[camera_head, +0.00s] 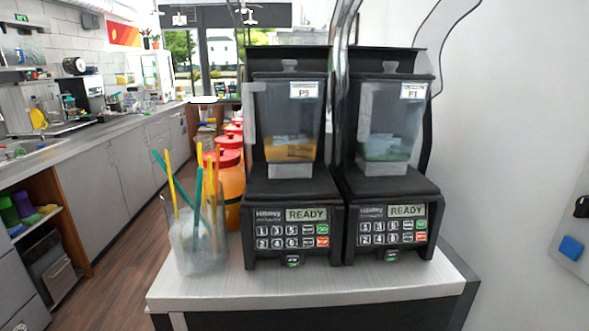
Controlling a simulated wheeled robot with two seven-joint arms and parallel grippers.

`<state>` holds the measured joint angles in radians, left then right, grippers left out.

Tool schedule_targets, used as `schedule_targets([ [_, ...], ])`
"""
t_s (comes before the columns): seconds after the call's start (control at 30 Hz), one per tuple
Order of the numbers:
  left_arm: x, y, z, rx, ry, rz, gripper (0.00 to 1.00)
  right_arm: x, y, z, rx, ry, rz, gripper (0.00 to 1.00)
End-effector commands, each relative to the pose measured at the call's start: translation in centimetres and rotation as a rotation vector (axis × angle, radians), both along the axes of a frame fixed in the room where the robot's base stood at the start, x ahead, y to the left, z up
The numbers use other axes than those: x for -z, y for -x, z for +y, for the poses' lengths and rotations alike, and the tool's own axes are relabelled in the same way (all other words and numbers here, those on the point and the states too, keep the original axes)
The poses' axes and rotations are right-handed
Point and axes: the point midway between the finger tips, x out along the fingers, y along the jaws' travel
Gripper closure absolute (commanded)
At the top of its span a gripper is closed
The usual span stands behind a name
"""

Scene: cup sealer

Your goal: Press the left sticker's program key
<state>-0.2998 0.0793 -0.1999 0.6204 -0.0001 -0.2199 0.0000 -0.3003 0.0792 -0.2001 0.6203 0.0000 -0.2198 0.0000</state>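Two black blenders stand side by side on the light counter. The left blender (289,181) has a clear jar (290,115) with orange contents, and its white sticker (304,90) reads P3. Its keypad (277,237) has two rows of light number keys, apparently 1, 3, 5 above 2, 4, 6, with a green and a red key to the right. Its display (306,215) reads READY. The right blender (391,184) has greenish contents and a sticker (412,91) that appears to read P1; its display (407,211) also reads READY. Neither gripper shows.
A clear container (198,247) with yellow and teal sticks stands left of the left blender. Orange bottles with red lids (229,178) stand behind it. The counter's front strip (300,289) is clear. A white wall is at right, with a blue item (571,248) at the edge.

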Motion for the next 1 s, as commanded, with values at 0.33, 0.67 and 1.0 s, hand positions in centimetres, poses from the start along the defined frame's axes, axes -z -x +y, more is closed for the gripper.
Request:
schedule_targets([
  [0.33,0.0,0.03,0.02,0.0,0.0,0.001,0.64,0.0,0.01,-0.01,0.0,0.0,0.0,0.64],
  [0.67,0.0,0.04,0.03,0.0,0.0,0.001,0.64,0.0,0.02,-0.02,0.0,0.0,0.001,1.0],
  [1.0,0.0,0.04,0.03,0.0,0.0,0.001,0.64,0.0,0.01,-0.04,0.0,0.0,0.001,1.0],
])
